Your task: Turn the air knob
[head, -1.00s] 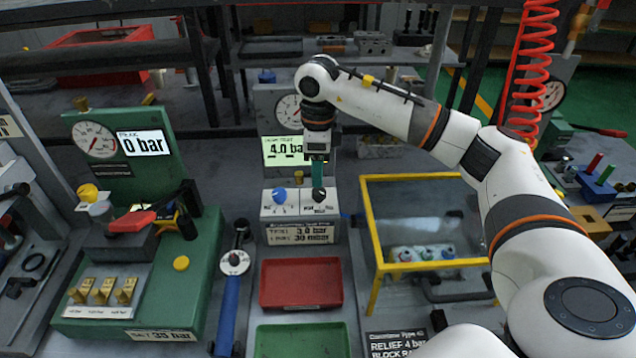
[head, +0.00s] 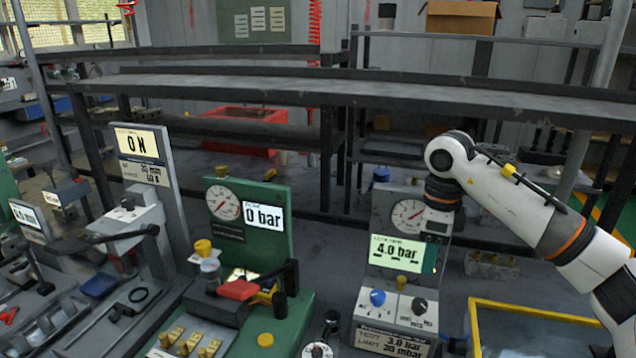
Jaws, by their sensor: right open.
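The test unit (head: 366,340) at lower right of centre has a sloped grey panel with a blue knob (head: 378,297) on the left and a black knob (head: 419,306) on the right. The labels beside the knobs are too small to read, so I cannot tell which is the air knob. Its display (head: 395,254) reads 4.0 bar, with a round gauge (head: 408,214) above. My right gripper (head: 430,266) is open, pointing down above the black knob and apart from it, covering the display's right edge. My left gripper is out of view.
A green unit (head: 283,210) reading 0 bar, with brass blocks and a red lever (head: 238,289), stands to the left. A yellow frame (head: 540,312) is at lower right. Dark shelves (head: 300,88) cross behind.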

